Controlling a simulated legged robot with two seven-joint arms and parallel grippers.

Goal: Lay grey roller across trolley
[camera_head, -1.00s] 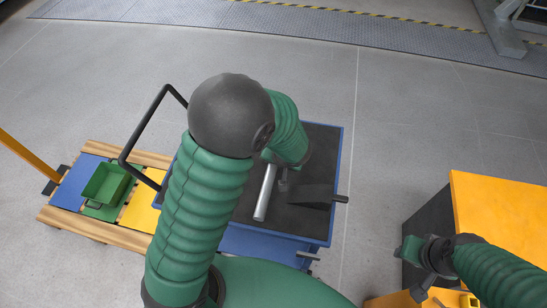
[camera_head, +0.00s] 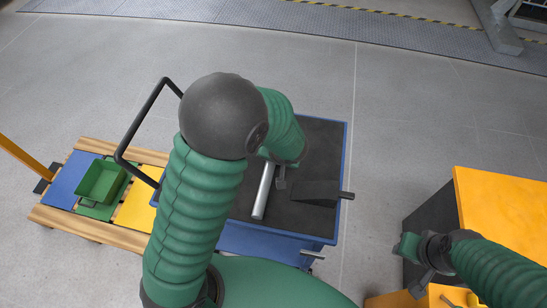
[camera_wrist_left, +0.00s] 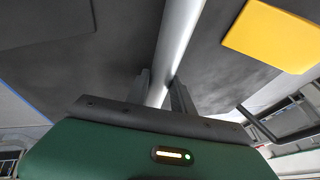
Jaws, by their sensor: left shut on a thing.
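The grey roller (camera_head: 263,192) is a plain metal bar over the dark top of the blue trolley (camera_head: 325,148). It runs nearly lengthwise away from me, and its far end is hidden by my left arm. My left gripper (camera_wrist_left: 162,88) is shut on the roller, with one finger on each side in the left wrist view. I cannot tell whether the roller touches the trolley top. My right gripper (camera_head: 424,278) is beside the orange-topped cabinet, away from the trolley; its jaws are unclear.
A dark wedge-shaped block (camera_head: 313,192) lies on the trolley right of the roller. A black push handle (camera_head: 137,124) rises at the trolley's left. A wooden pallet (camera_head: 65,219) holds a green bin (camera_head: 101,180). The orange-topped cabinet (camera_head: 505,205) stands at right. Floor beyond is clear.

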